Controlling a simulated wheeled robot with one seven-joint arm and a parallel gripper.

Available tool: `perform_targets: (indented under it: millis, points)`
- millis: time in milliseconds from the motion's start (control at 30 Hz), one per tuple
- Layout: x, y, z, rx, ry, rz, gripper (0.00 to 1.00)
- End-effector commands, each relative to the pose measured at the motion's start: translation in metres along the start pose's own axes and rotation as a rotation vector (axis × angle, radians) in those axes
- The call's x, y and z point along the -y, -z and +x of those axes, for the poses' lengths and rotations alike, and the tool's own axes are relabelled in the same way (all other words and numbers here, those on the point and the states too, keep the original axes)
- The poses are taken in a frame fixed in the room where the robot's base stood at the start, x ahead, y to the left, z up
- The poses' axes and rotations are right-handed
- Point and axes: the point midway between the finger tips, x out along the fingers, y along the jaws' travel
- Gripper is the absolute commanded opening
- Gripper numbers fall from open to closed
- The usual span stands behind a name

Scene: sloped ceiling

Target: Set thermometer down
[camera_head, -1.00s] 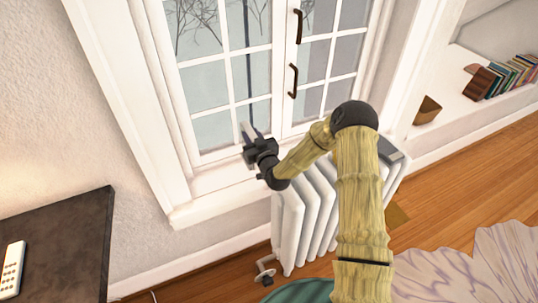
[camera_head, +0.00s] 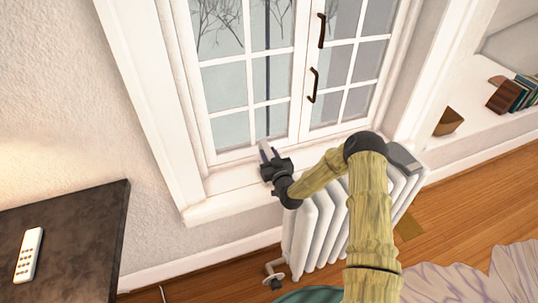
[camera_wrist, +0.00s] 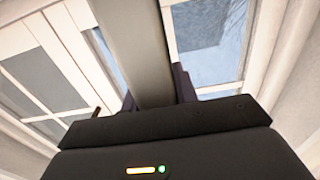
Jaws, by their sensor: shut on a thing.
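My gripper (camera_head: 270,160) is in front of the lower part of the window, just above the white windowsill (camera_head: 228,199). It is shut on the thermometer (camera_head: 265,149), a slim pale grey bar that sticks up from the fingers. In the wrist view, the thermometer (camera_wrist: 135,45) runs up from between the dark fingers as a broad grey strip. Its face and markings cannot be made out, and its lower end is hidden by my gripper. I cannot tell whether it touches the sill.
A white radiator (camera_head: 318,235) stands below the sill, with a flat grey object (camera_head: 403,158) on top. The closed window has brown handles (camera_head: 313,84). A dark table (camera_head: 85,225) with a white remote (camera_head: 29,254) is at left. The sill left of my gripper is clear.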

Motion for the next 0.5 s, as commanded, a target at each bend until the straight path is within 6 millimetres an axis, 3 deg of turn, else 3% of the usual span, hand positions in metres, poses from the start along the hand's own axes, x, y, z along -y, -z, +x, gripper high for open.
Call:
perform_targets:
  millis: [267, 300, 367, 500]
  points:
    - [0.0002, -0.0026, 0.0003, -0.002, 0.0, 0.0, 0.0]
    - [0.0001, -0.0015, 0.0001, -0.001, 0.0, 0.0, 0.37]
    - [0.0001, -0.0014, 0.0001, -0.001, 0.0, 0.0, 0.48]
    - [0.0001, -0.0014, 0.0001, 0.0, 0.0, 0.0, 0.51]
